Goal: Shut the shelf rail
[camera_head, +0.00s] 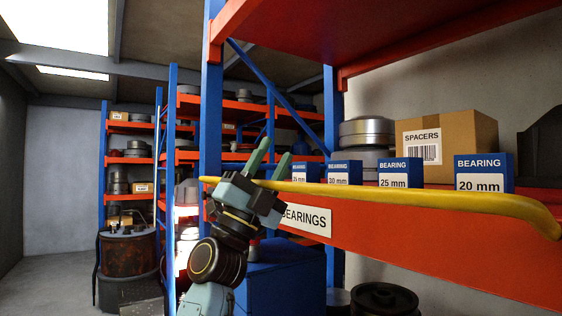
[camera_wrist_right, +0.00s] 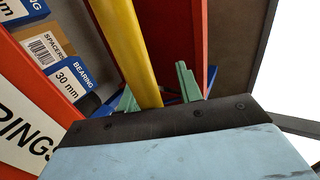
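The shelf rail (camera_head: 420,198) is a long yellow bar across the front of the near orange shelf, with a bent end at the right. In the right wrist view the rail (camera_wrist_right: 131,45) runs down toward the palm. My right gripper (camera_head: 271,156) is near the rail's left end, its green fingers pointing up above the bar. In the wrist view its fingers (camera_wrist_right: 157,90) are spread. The rail appears between them, close to the left finger, with a gap to the right finger. Contact cannot be told. My left gripper is not in view.
Small blue bearing boxes (camera_head: 484,173) and a cardboard spacers box (camera_head: 447,140) stand on the near shelf (camera_head: 420,245) behind the rail. A blue upright post (camera_head: 211,110) stands beside my right gripper. Another loaded rack and free floor (camera_head: 50,265) lie at the left.

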